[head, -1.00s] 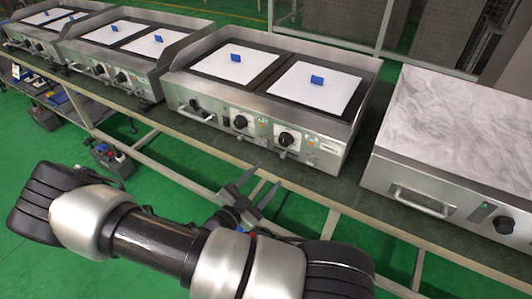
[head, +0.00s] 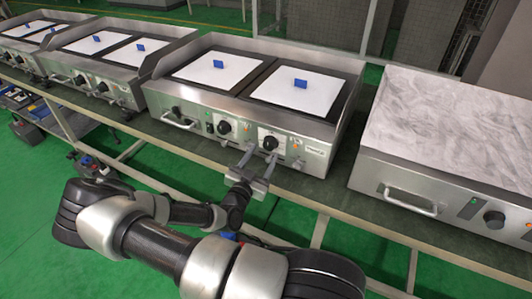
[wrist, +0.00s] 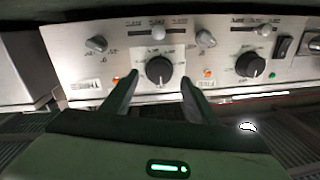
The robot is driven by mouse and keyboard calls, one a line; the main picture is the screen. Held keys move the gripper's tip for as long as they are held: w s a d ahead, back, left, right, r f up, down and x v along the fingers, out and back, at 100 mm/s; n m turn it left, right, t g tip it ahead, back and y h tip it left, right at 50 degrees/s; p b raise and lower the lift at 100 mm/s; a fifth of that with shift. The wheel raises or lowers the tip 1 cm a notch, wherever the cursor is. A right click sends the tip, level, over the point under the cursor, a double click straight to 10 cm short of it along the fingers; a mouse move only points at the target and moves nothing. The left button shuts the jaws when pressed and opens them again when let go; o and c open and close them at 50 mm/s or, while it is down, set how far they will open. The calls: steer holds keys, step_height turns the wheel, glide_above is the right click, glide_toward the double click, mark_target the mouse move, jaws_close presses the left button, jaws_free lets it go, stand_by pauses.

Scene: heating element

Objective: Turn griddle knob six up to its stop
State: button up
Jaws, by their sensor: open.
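The nearest griddle (head: 300,150) has two black round knobs on its steel front. The right-hand knob (head: 270,142), on a white plate, is the last in the row; its number cannot be read. It also shows in the wrist view (wrist: 160,70), where the panel appears upside down. My gripper (head: 259,158) is open and empty, just in front of and below this knob. In the wrist view its two fingers (wrist: 160,80) lie either side of the knob, with gaps; contact does not show. The knob's pointer angle is too small to tell.
The griddle's other knob (head: 224,127) is to the left, with a black switch (wrist: 282,46) beyond it in the wrist view. Small silver knobs (wrist: 205,39) and indicator lamps sit near. A marble-topped unit (head: 440,140) stands right. Green floor lies below the bench.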

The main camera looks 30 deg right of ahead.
mark_target(268, 147)
steer(key=shift+x, duration=1.6)
steer(key=c, duration=1)
steer(key=shift+c, duration=0.2)
steer(key=shift+r, duration=0.1)
